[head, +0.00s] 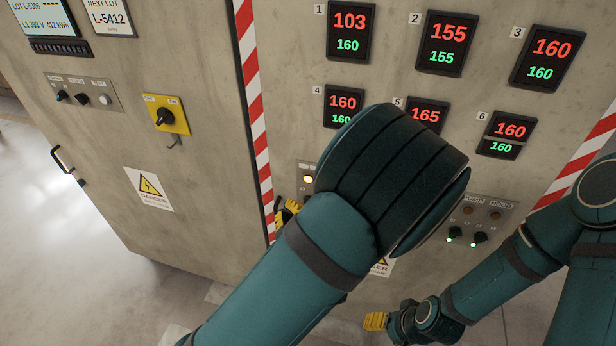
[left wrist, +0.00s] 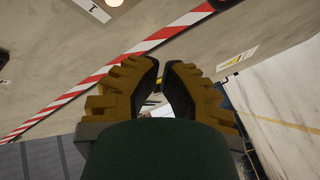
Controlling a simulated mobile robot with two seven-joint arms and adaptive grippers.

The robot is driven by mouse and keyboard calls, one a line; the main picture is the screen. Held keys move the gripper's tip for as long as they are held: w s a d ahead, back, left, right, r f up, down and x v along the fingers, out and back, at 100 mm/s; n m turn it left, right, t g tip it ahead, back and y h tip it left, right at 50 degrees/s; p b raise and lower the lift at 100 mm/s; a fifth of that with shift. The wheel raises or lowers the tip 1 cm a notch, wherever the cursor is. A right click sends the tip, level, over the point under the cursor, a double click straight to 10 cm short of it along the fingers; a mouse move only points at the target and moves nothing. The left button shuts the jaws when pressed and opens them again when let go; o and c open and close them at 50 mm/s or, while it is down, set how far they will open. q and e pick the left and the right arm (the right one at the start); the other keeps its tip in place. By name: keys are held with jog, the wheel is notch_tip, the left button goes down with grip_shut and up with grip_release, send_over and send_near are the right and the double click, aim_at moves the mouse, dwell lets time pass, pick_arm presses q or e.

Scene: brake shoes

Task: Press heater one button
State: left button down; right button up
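The heater one display (head: 350,32) at the top of the grey cabinet reads 103 in red over 160 in green. Below, a lit round button or lamp (head: 308,179) on a small panel shows beside my left arm. In the left wrist view, a lit round part (left wrist: 114,2) shows at the top edge beside a label "1" (left wrist: 94,9). My left gripper (head: 288,209) is just below the small panel, mostly hidden by my forearm. In the left wrist view its fingertips (left wrist: 162,64) are close together with nothing held. My right gripper (head: 375,321) is low and away from the panel.
More displays (head: 445,43) fill the cabinet face. A lower right panel (head: 477,222) has switches and green lights. A yellow rotary switch (head: 166,115) and a door handle (head: 66,163) are on the left. My left arm hides the middle panel. Floor at left is clear.

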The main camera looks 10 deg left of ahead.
pick_arm(q)
jog(key=w, duration=0.6)
jog(key=shift+d, duration=0.1)
jog(key=shift+w, duration=0.2)
dwell(1.3)
jog(key=shift+w, duration=0.3)
jog(key=shift+w, duration=0.45)
dwell(0.6)
jog(key=shift+s+b, duration=0.2)
jog(key=shift+b, duration=0.1)
jog(key=shift+s, duration=0.8)
